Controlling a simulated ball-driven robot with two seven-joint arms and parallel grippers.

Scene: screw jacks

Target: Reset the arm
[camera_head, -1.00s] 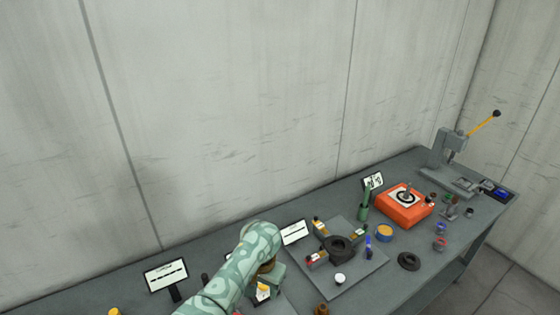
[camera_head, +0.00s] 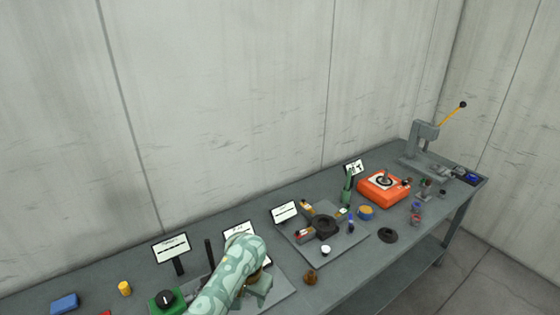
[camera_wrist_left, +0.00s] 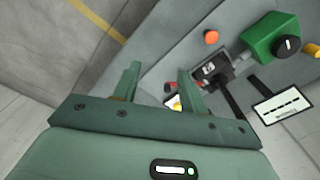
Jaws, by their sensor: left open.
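My left arm, pale green with a mottled pattern, reaches over the bench from the bottom of the head view. Its gripper (camera_head: 258,290) hangs over a grey plate (camera_head: 284,284), partly hidden by the arm. In the left wrist view the two fingers (camera_wrist_left: 160,85) stand apart with nothing held between them. Beyond the fingertips are the bench top and a dark grey device (camera_wrist_left: 212,70) with a black bar. My right gripper is not in view.
A green box with a black knob (camera_head: 164,301) stands left of my arm, with a yellow cylinder (camera_head: 125,288) beyond it. A grey tray (camera_head: 340,250) with several parts, an orange box (camera_head: 383,187) and a lever press (camera_head: 425,140) stand right. Concrete walls rise behind.

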